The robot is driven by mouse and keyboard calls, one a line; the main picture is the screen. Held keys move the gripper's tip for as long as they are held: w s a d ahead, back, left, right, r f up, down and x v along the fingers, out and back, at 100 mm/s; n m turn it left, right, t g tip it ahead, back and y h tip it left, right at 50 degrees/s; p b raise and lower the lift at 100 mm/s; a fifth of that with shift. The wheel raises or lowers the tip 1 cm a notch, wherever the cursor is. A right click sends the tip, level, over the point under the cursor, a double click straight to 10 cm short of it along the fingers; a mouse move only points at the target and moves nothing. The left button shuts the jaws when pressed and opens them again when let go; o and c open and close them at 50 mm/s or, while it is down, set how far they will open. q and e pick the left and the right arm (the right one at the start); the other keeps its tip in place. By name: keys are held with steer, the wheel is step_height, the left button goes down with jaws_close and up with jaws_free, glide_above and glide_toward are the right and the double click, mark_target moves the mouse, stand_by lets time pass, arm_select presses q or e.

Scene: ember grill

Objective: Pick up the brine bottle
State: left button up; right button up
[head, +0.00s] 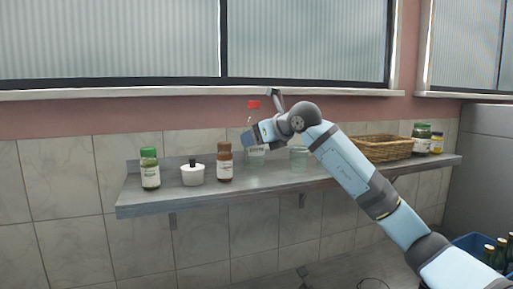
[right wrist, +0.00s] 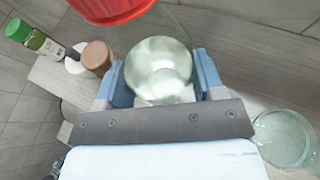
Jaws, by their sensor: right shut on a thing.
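A clear glass bottle with a red cap, which I take to be the brine bottle (head: 256,160), is upright over the wall shelf (head: 160,204). Its label is too small to read. My right gripper (head: 256,134) is shut on the bottle below its red cap and hides part of its body. In the right wrist view, the clear bottle (right wrist: 160,62) sits between the two blue fingers of the gripper (right wrist: 161,82), with the red cap at the top edge. I cannot tell whether its base touches the shelf. My left gripper is not in view.
To the left stand a brown bottle (head: 224,163), a white pot (head: 192,175) and a green-capped jar (head: 149,169). A clear glass (head: 299,158) is close on the right. A wicker basket (head: 378,148) and jars (head: 421,139) are farther right. The window sill (head: 150,93) runs above.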

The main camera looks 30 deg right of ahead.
step_height(320, 180, up, 18)
steer(key=shift+f+b, duration=0.2)
steer(key=shift+b, duration=0.3)
